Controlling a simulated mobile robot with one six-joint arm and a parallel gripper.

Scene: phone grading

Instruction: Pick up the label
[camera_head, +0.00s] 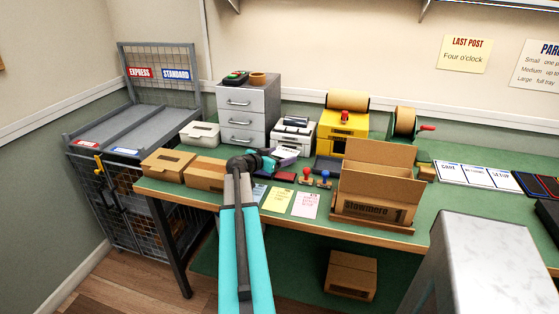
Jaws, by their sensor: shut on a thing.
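My gripper (270,160) is at the end of my teal and dark grey arm, over the green worktop in front of the white printer-like machine (293,134). It is shut on a small, flat, pale lilac piece (288,158) at its tips, which looks like the label. The piece is small here, and my gripper hides part of it. I cannot tell whether it touches the worktop or the machine.
An open carton (376,211) stands right of my gripper, with a yellow tape machine (343,133) behind. Brown boxes (168,167) and a grey drawer unit (248,112) are left. Stamps (307,175) and note cards (277,198) lie in front. A wire cage (133,150) stands far left.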

